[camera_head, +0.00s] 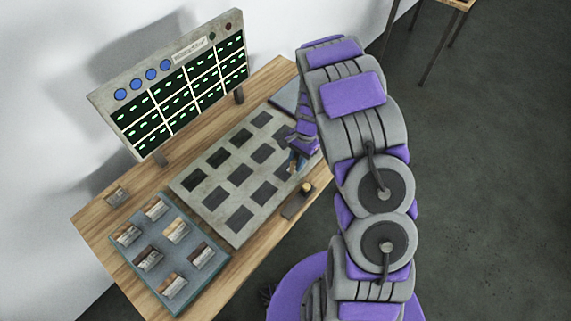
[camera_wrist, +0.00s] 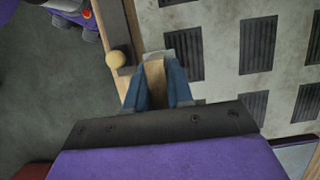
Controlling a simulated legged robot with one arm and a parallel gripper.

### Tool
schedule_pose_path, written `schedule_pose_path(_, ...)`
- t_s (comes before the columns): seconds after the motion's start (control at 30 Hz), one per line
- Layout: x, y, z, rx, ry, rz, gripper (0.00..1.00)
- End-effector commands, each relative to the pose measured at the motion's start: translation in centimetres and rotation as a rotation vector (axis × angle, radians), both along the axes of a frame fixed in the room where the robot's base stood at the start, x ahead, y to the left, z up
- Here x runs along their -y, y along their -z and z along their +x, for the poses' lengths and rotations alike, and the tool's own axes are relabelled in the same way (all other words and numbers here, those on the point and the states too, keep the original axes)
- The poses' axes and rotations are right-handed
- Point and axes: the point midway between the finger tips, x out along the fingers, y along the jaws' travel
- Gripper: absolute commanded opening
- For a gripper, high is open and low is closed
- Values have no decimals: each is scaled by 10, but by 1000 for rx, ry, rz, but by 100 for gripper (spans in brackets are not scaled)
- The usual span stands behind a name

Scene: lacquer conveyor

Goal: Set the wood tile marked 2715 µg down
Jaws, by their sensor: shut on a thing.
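My gripper (camera_wrist: 156,70) has blue fingers shut on a wood tile (camera_wrist: 154,76), which shows as a pale wooden strip between them. Its marking cannot be read. In the head view my gripper (camera_head: 296,162) is over the right edge of a grey slotted board (camera_head: 197,180), mostly hidden by my arm. In the wrist view the fingertips and tile lie at the board's edge, close to one dark slot (camera_wrist: 184,58). I cannot tell whether the tile touches the board.
A blue-grey tray (camera_head: 187,275) with several tiles stands at the table's near left. A small block (camera_head: 117,195) lies beside it. A display (camera_head: 170,85) with green readouts stands behind the board. A lever with a yellow knob (camera_wrist: 116,60) is beside my gripper.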

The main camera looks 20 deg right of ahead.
Motion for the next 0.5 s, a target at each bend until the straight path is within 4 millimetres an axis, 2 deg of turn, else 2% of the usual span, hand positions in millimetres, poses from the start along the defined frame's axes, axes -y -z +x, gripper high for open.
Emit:
schedule_pose_path(0.1, -16, 2, 14, 6, -4, -4, 0)
schedule_pose_path(0.37, -32, 3, 24, 3, -3, -8, 0)
schedule_pose_path(0.5, -30, 25, 24, 0, -1, -5, 0)
